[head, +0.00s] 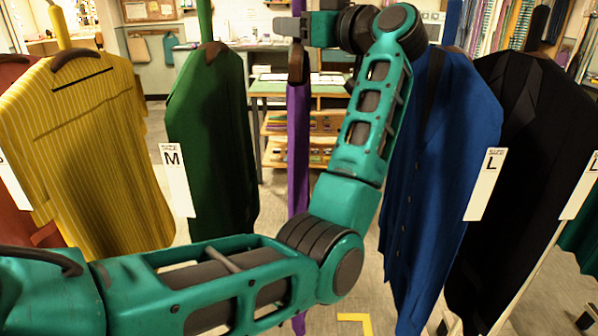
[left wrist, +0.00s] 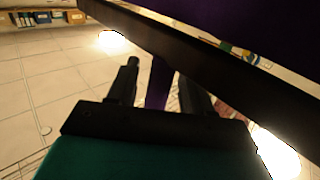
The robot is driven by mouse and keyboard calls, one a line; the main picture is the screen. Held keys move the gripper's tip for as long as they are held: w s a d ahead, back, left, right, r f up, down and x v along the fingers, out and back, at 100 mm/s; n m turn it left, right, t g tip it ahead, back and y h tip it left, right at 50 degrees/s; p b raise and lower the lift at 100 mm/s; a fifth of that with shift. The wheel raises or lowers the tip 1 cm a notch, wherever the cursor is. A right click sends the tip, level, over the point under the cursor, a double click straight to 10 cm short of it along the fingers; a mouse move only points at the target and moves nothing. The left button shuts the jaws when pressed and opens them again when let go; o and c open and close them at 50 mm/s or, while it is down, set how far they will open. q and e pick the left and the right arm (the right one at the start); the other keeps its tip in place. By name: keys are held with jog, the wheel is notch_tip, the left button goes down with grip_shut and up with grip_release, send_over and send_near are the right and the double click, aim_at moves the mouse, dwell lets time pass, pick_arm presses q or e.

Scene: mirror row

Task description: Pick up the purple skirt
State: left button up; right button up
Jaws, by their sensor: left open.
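The purple skirt (head: 298,135) hangs edge-on as a narrow strip in the middle of the head view, partly hidden behind my left arm lower down. A dark brown hanger piece (head: 297,66) shows at its top, with a thin purple neck (head: 299,7) above. My left gripper (head: 288,27) is open at that neck, just above the brown piece. In the left wrist view a purple strip (left wrist: 158,88) shows between the two spread fingers; contact cannot be told. Dark purple cloth (left wrist: 235,22) and a dark bar (left wrist: 215,55) cross that view. My right gripper is not in view.
A yellow striped shirt (head: 95,140) and a green garment (head: 212,140) hang to the left, with a blue garment (head: 440,170) and a black one (head: 525,170) to the right. White size tags (head: 177,180) stand between garments. A workbench (head: 270,88) stands behind.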

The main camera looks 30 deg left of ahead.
pick_arm(q)
grip_shut()
dwell(0.4)
jog(key=shift+r, duration=0.15)
